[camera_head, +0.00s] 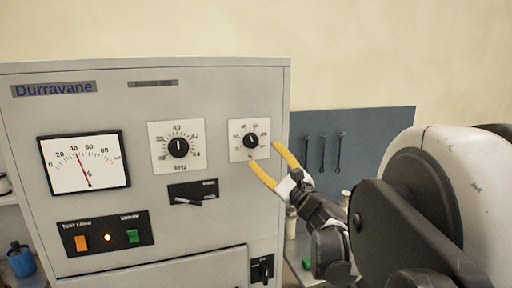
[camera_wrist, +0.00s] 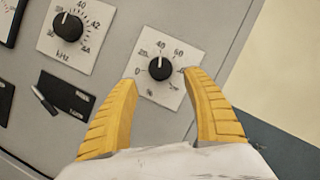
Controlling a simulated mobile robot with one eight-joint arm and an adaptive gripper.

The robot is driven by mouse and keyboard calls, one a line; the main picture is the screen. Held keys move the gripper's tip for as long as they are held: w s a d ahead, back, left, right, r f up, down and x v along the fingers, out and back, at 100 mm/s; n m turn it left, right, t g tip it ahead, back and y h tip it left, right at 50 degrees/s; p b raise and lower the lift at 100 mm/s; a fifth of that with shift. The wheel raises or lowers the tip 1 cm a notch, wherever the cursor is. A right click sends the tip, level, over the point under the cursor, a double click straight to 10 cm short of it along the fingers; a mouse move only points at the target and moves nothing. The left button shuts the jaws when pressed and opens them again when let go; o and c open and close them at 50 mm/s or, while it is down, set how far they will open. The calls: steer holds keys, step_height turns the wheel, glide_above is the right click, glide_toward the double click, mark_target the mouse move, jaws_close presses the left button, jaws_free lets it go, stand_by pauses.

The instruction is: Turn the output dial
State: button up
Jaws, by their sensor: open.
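The dial marked in percent (camera_head: 250,140) is a black knob on a white square plate at the upper right of the grey Durravane cabinet. Its white pointer line points roughly up, near the 40 to 60 marks. It also shows in the wrist view as a knob (camera_wrist: 159,68) between and beyond the yellow fingertips. My gripper (camera_head: 265,156) is open and empty, with its two yellow fingers spread just right of and below the dial in the head view. The fingers appear to stand off from the knob, though the exact gap is hard to tell.
A larger kHz dial (camera_head: 178,147) sits to the left, with a lever switch (camera_head: 192,194) below it. A needle meter (camera_head: 84,163) and a panel with orange and green switches (camera_head: 106,235) are further left. A blue tool board (camera_head: 345,150) hangs behind, right of the cabinet.

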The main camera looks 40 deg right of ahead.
steer(key=v, duration=0.4)
steer(key=shift+f, duration=0.1)
stand_by(0.3)
steer(key=a+f+n+g+y+b, duration=0.4)
steer(key=a+f+n, duration=0.4)
steer(key=a, duration=0.4)
steer(key=a+f+n+g+y+b, duration=0.35)
steer(key=a+f+n, duration=0.35)
steer(key=a+f, duration=0.4)
steer(key=s+a+f+n+g+b, duration=0.45)
steer(key=a+f+n, duration=0.25)
steer(key=f, duration=0.3)
steer(key=s+d+f+n+g+h+b, duration=0.1)
steer(key=s+f+n+g+h+b, duration=0.1)
steer(key=s+f+n+h+b, duration=0.3)
steer(key=s+f+n, duration=0.3)
steer(key=s+f, duration=0.1)
